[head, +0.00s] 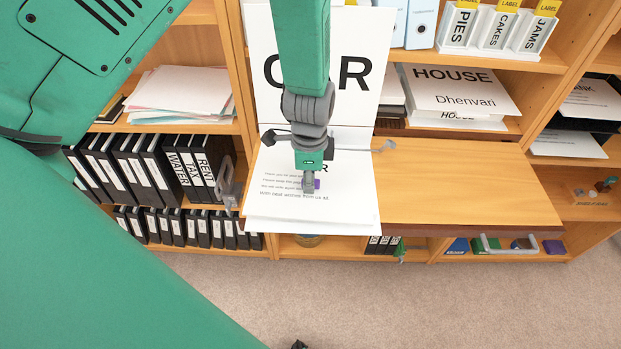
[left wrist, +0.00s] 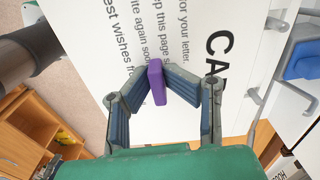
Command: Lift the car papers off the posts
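The car papers (head: 350,212) are a stack of white sheets with printed lines, lying near the left end of a wooden board. The printed top sheet (left wrist: 185,30) also fills much of the left wrist view, with its CAR heading at the right. My left gripper (head: 311,184) is over the sheets, its fingers closed in on a small purple block (left wrist: 156,82) between the tips. A grey metal bar (head: 350,148) runs along the sheets' far edge; my arm hides its middle and I cannot make out the posts. My right gripper is not in view.
A large CAR sheet (head: 355,65) stands behind the papers. The wooden board (head: 460,185) is bare to the right. Black binders (head: 150,170) and a paper stack (head: 180,92) fill the left shelves; HOUSE papers (head: 455,90) lie at back right.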

